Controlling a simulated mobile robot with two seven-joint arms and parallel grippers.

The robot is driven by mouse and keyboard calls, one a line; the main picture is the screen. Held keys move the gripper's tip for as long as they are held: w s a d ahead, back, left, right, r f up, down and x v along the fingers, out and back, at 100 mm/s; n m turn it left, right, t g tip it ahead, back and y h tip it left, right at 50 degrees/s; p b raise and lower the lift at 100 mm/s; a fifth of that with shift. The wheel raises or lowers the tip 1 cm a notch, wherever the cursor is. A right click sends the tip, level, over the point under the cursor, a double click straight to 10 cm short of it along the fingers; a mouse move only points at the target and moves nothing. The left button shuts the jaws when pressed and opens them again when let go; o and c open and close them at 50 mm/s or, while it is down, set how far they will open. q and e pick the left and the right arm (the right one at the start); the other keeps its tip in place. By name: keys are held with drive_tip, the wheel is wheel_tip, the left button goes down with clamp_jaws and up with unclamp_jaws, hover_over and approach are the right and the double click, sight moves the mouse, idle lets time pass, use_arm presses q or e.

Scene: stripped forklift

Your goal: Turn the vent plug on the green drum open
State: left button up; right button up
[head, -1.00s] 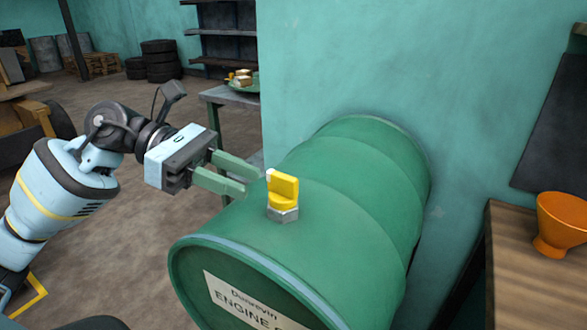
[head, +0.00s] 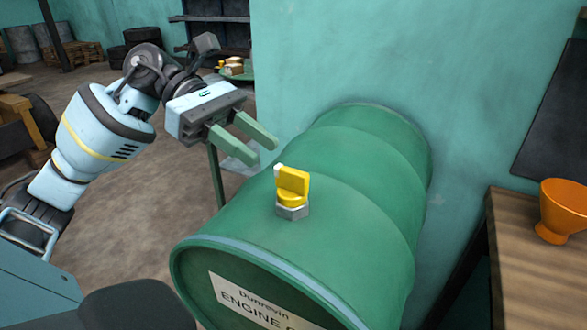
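The green drum (head: 350,215) lies on its side, with a white label reading "ENGINE O..." on its near end. The yellow vent plug (head: 292,187) stands on top of the drum on a grey hex base, its flat handle upright and a small white mark at its upper left edge. My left gripper (head: 264,150) is open and empty. Its two green fingers are apart, above and just left of the plug in the picture, not touching it. My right gripper is not in view.
A wooden table with an orange funnel-like bowl (head: 562,210) stands at the right. A teal wall (head: 400,70) rises behind the drum. A bench with a green tray (head: 238,72) is behind my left gripper.

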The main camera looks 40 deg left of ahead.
sight(284, 167)
use_arm(q)
drive_tip(key=shift+p+x, duration=0.7)
drive_tip(key=shift+x, duration=2.9)
drive_tip(key=shift+c, duration=0.4)
clamp_jaws()
